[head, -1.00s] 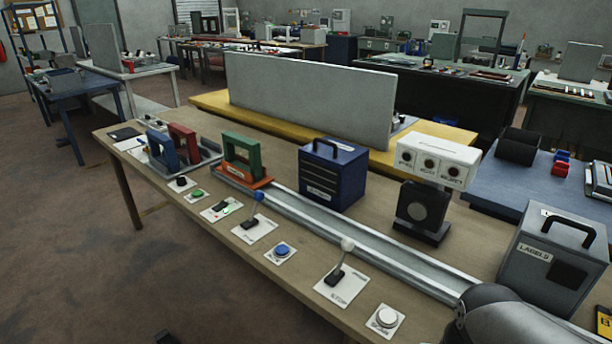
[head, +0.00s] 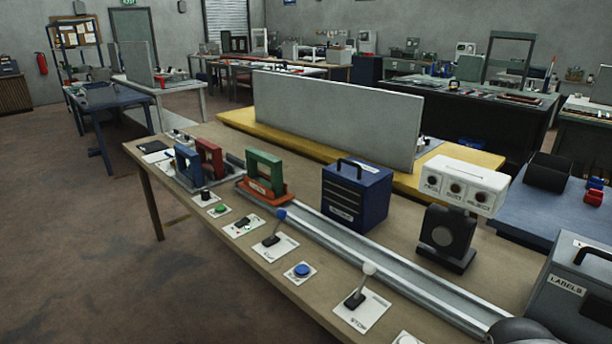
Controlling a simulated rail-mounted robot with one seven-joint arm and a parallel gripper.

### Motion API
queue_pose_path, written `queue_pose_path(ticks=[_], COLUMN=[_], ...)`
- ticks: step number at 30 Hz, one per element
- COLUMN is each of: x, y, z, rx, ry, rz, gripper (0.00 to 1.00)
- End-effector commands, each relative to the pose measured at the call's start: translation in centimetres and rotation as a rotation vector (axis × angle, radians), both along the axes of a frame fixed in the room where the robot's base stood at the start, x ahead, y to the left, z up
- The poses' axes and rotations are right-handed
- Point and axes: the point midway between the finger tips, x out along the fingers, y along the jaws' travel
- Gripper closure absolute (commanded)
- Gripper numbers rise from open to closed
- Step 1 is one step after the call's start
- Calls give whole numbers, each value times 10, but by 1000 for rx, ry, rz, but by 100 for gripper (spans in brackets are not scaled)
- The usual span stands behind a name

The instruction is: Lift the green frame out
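The green frame (head: 265,172) stands upright on an orange-red carriage (head: 264,191) at the left end of the metal rail (head: 390,263). A red frame (head: 209,157) and a blue frame (head: 188,164) stand upright in a grey holder just left of it. My gripper is not in view. A rounded grey part at the bottom right edge is probably a piece of my arm, far from the green frame.
Levers and buttons on white plates line the table's front edge, including a blue-knobbed lever (head: 275,228) and a white-knobbed lever (head: 361,285). A dark blue box (head: 356,194), a white three-dial unit (head: 465,185) and a grey labelled box (head: 572,290) stand behind the rail.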

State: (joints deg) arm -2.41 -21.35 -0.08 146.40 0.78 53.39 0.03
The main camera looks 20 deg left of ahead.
Motion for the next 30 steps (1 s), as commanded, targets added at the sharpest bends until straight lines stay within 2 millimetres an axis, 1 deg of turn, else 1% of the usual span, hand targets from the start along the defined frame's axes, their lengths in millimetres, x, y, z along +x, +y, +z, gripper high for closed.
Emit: queue_pose_path(ticks=[11, 14, 15, 18, 30], x=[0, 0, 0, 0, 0], y=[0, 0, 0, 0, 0], z=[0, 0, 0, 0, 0], rx=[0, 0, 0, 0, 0], ry=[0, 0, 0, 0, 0], rz=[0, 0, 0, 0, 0], gripper=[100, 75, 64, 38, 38])
